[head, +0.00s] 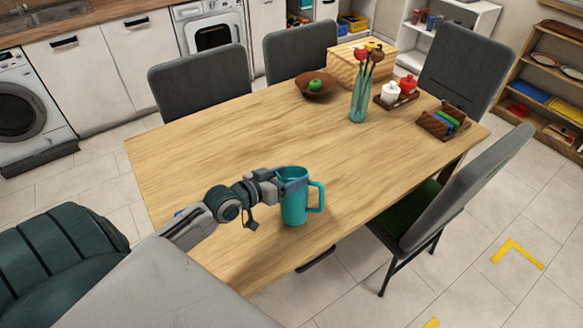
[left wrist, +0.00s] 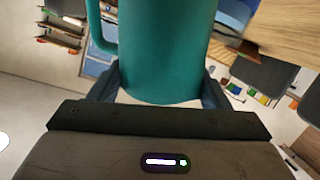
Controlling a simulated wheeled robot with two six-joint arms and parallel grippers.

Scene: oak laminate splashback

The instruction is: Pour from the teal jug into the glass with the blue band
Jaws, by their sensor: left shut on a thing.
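The teal jug (head: 294,208) is upright over the near part of the table, its handle to the right in the head view. My left gripper (head: 288,182) is shut on the jug near its top, from the left. In the left wrist view the jug (left wrist: 165,50) fills the space between the fingers (left wrist: 160,92). I cannot tell whether its base touches the table. No glass shows clearly. A small bit of blue (head: 180,212) shows beside my left arm, mostly hidden, and I cannot tell what it is. My right gripper is not in view.
The wooden table (head: 220,140) is clear in the middle. Grey chairs surround the table.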

